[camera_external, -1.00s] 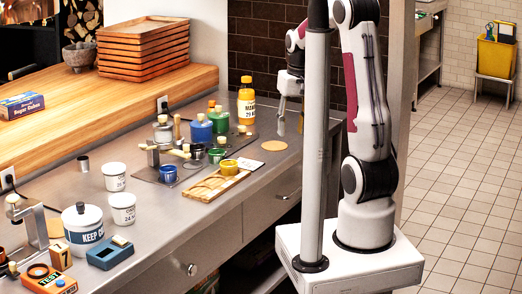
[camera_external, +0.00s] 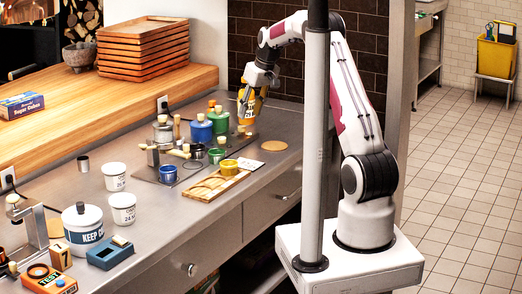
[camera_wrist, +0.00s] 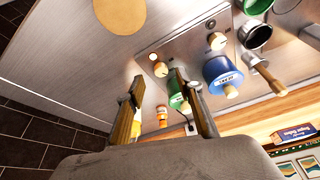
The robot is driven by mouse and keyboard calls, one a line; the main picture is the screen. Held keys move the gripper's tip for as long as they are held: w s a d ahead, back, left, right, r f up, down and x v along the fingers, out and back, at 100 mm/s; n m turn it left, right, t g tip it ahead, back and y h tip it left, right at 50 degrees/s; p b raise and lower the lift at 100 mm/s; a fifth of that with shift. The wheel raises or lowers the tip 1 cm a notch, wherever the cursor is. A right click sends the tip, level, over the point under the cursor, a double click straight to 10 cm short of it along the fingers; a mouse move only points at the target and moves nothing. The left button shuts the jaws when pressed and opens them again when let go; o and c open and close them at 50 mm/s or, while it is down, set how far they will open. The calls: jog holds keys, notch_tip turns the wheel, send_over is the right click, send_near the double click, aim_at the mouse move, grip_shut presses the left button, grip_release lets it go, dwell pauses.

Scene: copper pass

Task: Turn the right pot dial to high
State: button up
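The metal pot station plate (camera_external: 146,173) lies on the steel counter. A blue pot (camera_external: 200,130) and a green pot (camera_external: 219,122) stand near its back right end. A small pale wooden knob (camera_external: 240,131), apparently the right pot dial, sits at that end; in the wrist view a round knob (camera_wrist: 161,69) shows just beyond my fingertips. Its setting marks are too small to read. My gripper (camera_external: 243,112) is above the right end, pointing down, apart from the knob. In the wrist view my gripper (camera_wrist: 157,86) is open and empty, with the green pot (camera_wrist: 176,92) partly hidden by a finger.
A yellow bottle (camera_external: 260,105) stands close behind my gripper, partly hidden by it. A wooden board (camera_external: 205,188) with a yellow-topped jar lies in front of the station. A round cork mat (camera_external: 274,145) lies to the right, with clear counter around it.

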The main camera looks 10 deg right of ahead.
aim_at(243, 127)
jog(key=shift+w+a+r+n, duration=0.15)
jog(key=shift+w+r+n, duration=0.25)
jog(key=shift+r, duration=0.1)
jog(key=shift+x, duration=3.85)
grip_shut()
